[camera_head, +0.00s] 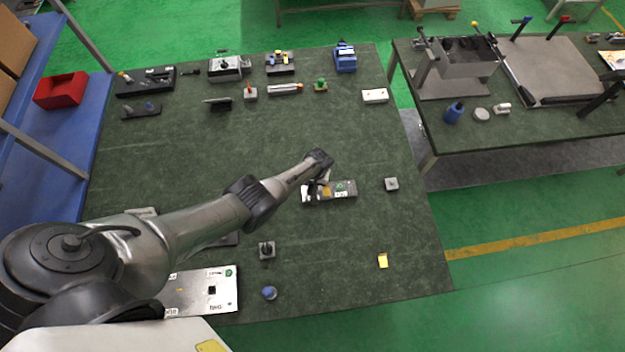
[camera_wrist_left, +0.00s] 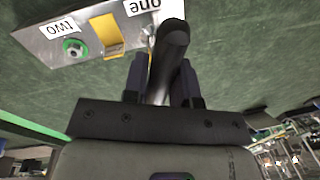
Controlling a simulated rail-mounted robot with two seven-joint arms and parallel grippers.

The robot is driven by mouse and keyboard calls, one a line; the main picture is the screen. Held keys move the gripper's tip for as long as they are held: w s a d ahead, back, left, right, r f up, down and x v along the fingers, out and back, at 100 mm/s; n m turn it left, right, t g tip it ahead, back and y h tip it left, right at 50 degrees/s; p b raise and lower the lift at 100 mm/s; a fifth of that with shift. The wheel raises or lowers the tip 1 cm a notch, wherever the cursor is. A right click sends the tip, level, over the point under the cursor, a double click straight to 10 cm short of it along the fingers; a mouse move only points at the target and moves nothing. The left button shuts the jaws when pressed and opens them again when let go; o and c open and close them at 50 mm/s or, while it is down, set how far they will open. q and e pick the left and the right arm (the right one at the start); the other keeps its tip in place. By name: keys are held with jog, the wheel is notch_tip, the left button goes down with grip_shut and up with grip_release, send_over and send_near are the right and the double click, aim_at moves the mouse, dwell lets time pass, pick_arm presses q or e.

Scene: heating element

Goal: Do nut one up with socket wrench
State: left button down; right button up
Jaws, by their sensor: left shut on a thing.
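A metal plate (camera_head: 348,196) lies on the green table in the head view. It also shows in the left wrist view (camera_wrist_left: 50,36), with labels "one" (camera_wrist_left: 141,6) and "two" (camera_wrist_left: 60,27). Nut two (camera_wrist_left: 73,48) has a green ring around it, and a yellow piece (camera_wrist_left: 106,33) sits between the labels. My left gripper (camera_wrist_left: 163,80) is shut on the dark rod-like socket wrench (camera_wrist_left: 168,55), whose end is beside label "one". In the head view the gripper (camera_head: 318,184) is over the plate's left part. Nut one is mostly hidden by the wrench; I cannot tell whether they touch.
A small grey block (camera_head: 391,184) lies right of the plate. A yellow block (camera_head: 382,260), a dark-topped block (camera_head: 267,250) and a blue round part (camera_head: 269,293) are nearer. A white board (camera_head: 225,292) lies front left. Several fixtures line the back edge.

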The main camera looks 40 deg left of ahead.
pick_arm(q)
jog(key=shift+m+p, duration=0.3)
jog(key=shift+m, duration=1.7)
jog(key=shift+r+p, duration=0.4)
jog(key=shift+r, duration=0.7)
jog(key=shift+r, duration=2)
